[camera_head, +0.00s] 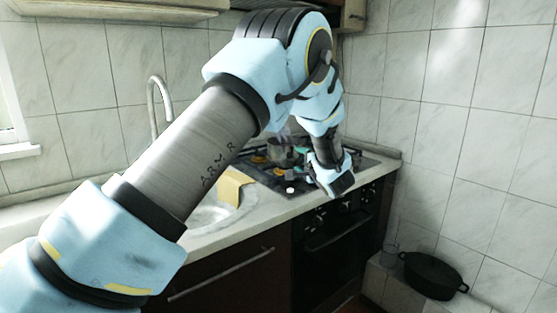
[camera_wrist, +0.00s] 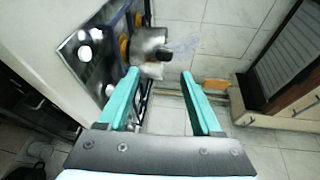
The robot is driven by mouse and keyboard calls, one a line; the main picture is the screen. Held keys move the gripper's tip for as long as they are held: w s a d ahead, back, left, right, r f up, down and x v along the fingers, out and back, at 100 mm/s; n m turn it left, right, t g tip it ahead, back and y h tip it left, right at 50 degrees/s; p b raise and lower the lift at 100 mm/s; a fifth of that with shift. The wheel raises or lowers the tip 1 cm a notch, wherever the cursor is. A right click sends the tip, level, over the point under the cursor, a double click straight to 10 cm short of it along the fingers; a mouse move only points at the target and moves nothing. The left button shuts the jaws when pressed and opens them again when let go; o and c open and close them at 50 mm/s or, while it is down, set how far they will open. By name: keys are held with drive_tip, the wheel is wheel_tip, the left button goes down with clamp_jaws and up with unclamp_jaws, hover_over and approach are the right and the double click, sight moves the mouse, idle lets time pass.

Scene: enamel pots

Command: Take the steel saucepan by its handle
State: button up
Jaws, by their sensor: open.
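The steel saucepan (camera_head: 283,149) stands on the hob at the back of the counter, partly hidden by my arm in the head view. In the wrist view the saucepan (camera_wrist: 149,40) is beyond the fingertips, with a dark part, seemingly its handle (camera_wrist: 165,55), pointing toward the right. My gripper (camera_wrist: 160,73) is open, with its two teal fingers apart and nothing between them. The handle appears just past the gap between the fingertips; I cannot tell the exact distance. In the head view my wrist hangs over the front right of the hob.
The hob (camera_wrist: 72,62) has pale knobs and orange burner parts. The sink (camera_head: 207,214) with a tan board (camera_head: 233,187) lies left of it. A black pot (camera_head: 433,275) and a clear glass (camera_head: 390,255) stand low at the right by the tiled wall.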

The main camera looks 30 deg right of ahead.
sight(290, 150)
drive_tip(key=p+x, duration=0.1)
drive_tip(key=x, duration=0.1)
drive_tip(key=p+x, duration=0.1)
drive_tip(key=x, duration=0.2)
drive_tip(key=p+x, duration=0.1)
drive_tip(key=x, duration=0.2)
drive_tip(key=shift+w+r, duration=0.2)
drive_tip(key=shift+r, duration=0.1)
drive_tip(key=shift+w+f, duration=0.15)
drive_tip(key=shift+w, duration=0.2)
clamp_jaws()
idle(0.7)
